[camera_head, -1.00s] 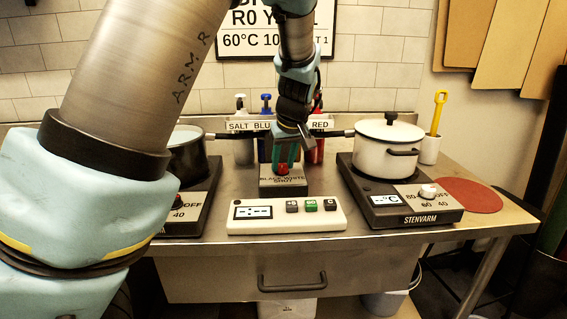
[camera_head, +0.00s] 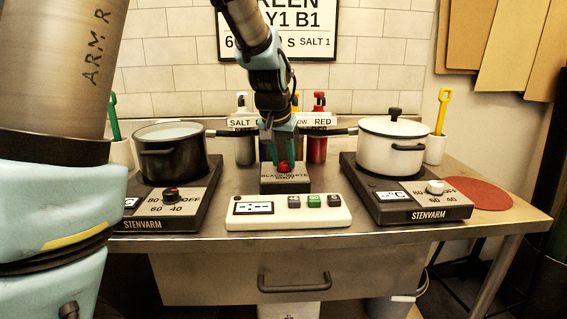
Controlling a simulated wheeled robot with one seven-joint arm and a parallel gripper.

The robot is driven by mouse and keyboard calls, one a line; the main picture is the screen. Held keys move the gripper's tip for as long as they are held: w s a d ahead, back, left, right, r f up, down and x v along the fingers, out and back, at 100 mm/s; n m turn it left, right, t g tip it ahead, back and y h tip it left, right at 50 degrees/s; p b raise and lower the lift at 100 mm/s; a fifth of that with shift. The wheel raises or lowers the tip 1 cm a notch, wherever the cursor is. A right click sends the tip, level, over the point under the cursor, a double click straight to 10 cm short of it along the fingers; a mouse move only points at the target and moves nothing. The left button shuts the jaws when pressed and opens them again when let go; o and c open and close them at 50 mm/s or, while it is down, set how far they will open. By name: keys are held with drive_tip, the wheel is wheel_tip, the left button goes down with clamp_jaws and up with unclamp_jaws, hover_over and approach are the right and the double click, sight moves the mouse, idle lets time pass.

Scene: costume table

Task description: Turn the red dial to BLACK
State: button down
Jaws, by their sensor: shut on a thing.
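The red dial (camera_head: 284,167) sits on top of a small dark box (camera_head: 285,186) in the middle of the table. The box's front carries a label with BLACK, WHITE and a third word that looks like SHUT. My gripper (camera_head: 282,160) reaches down from above, with its teal fingers at the dial, shut on it. The fingers hide part of the dial. I cannot tell which word the dial points to.
A black pot (camera_head: 171,152) stands on the left hotplate (camera_head: 147,216); a white lidded pot (camera_head: 390,151) stands on the right hotplate (camera_head: 441,212). A white timer (camera_head: 287,218) lies in front of the box. Labelled bottles (camera_head: 317,133) stand behind.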

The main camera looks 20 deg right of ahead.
idle(0.3)
drive_tip(key=c, duration=0.5)
unclamp_jaws()
drive_tip(key=b+v, duration=0.1)
drive_tip(key=v, duration=0.9)
drive_tip(key=shift+a+r, duration=0.15)
drive_tip(key=shift+r, duration=0.2)
drive_tip(key=shift+s, duration=0.1)
